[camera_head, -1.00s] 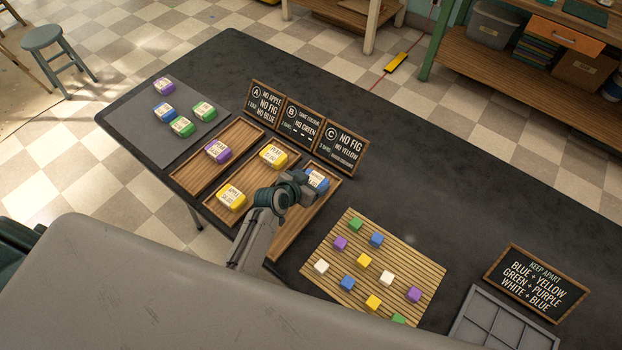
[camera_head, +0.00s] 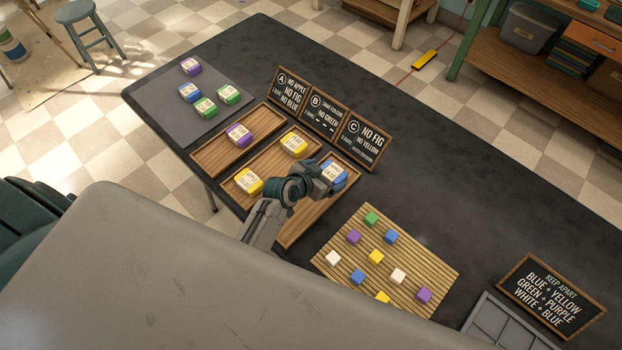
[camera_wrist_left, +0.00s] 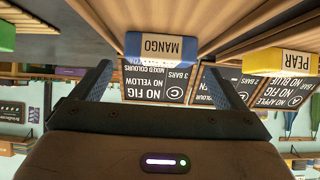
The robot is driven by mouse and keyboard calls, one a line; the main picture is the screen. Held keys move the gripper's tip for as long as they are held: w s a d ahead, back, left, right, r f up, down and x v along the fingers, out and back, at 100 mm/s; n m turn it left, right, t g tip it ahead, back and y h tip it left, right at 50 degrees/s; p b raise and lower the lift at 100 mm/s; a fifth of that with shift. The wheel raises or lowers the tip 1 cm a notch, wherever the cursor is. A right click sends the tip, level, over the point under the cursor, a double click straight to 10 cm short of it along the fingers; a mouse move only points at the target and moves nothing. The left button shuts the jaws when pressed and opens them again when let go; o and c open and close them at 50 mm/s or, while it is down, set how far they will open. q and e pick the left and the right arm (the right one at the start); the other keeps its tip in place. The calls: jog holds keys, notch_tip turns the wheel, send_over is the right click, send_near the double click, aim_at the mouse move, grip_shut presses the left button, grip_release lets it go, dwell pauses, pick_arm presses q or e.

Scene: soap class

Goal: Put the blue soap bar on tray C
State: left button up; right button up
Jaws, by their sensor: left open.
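The blue soap bar (camera_head: 337,172), labelled MANGO, lies at the far end of tray C (camera_head: 306,221), by the sign marked C. In the wrist view, which is upside down, the blue bar (camera_wrist_left: 160,48) rests on the slatted tray boards, just beyond and between my fingertips. My left gripper (camera_head: 323,177) is open close to the near side of the bar, and its two fingers show apart with a gap between them in the wrist view (camera_wrist_left: 157,75). My left arm hides part of tray C. My right gripper is out of view.
Yellow bars (camera_head: 293,144) lie on tray B and a purple bar (camera_head: 239,135) on tray A. Small signs (camera_head: 322,115) stand behind the trays. A grey mat (camera_head: 165,115) holds several more bars, one blue (camera_head: 190,93). A slatted mat (camera_head: 333,285) with coloured cubes lies right of tray C.

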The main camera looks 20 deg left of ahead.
pick_arm(q)
jog(key=b+v, duration=0.1)
jog(key=v, duration=0.8)
jog(key=shift+r, duration=0.15)
